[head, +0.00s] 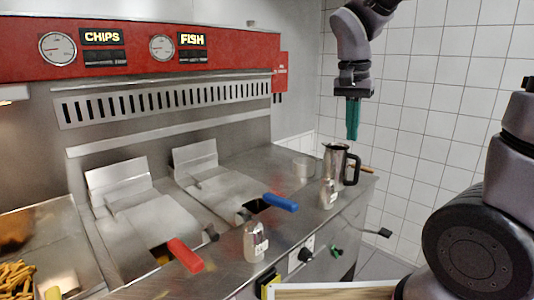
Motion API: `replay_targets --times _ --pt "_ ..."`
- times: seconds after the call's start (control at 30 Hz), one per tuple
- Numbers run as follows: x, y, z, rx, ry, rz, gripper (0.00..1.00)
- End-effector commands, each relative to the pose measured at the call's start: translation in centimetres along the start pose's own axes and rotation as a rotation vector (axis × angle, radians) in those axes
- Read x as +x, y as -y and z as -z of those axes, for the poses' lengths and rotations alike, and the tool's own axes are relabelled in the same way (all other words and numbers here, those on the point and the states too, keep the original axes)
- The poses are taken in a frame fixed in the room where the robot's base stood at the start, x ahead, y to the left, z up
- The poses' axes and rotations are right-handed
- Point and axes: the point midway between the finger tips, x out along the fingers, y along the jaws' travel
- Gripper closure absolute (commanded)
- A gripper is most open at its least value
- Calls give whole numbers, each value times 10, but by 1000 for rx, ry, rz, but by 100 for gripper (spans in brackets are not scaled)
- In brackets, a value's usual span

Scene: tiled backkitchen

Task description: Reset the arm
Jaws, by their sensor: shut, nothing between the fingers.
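My gripper (352,121) hangs from my arm at the upper right of the head view. Its teal fingers point down and are shut together with nothing between them. It is above and apart from a metal jug (335,162) with a black handle that stands on the right end of the steel counter. The tiled wall is behind the gripper.
Two lidded fryers with a red handle (185,255) and a blue handle (281,202) fill the counter's middle. Shakers (255,243) (328,193) stand near its front edge. Chips (17,279) lie at the lower left. Air around the gripper is clear.

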Motion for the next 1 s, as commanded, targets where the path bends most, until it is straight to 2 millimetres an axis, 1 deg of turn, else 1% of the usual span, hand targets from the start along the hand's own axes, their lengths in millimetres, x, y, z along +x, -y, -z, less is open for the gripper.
replay_targets --times 0.03,0.2,0.3,0.43,0.5,0.67,1.0 --pt "-10 -12 1 -3 1 59 100" --pt "-38 -41 -6 -64 -35 240 100" --pt "-54 -56 -11 -99 -96 334 100" --pt "-70 -72 -18 -142 -190 421 100" --pt "-76 -77 -20 -161 -239 450 100" --pt "-84 -84 -25 -191 -309 481 100" --pt "-85 -84 -26 -199 -323 486 100"
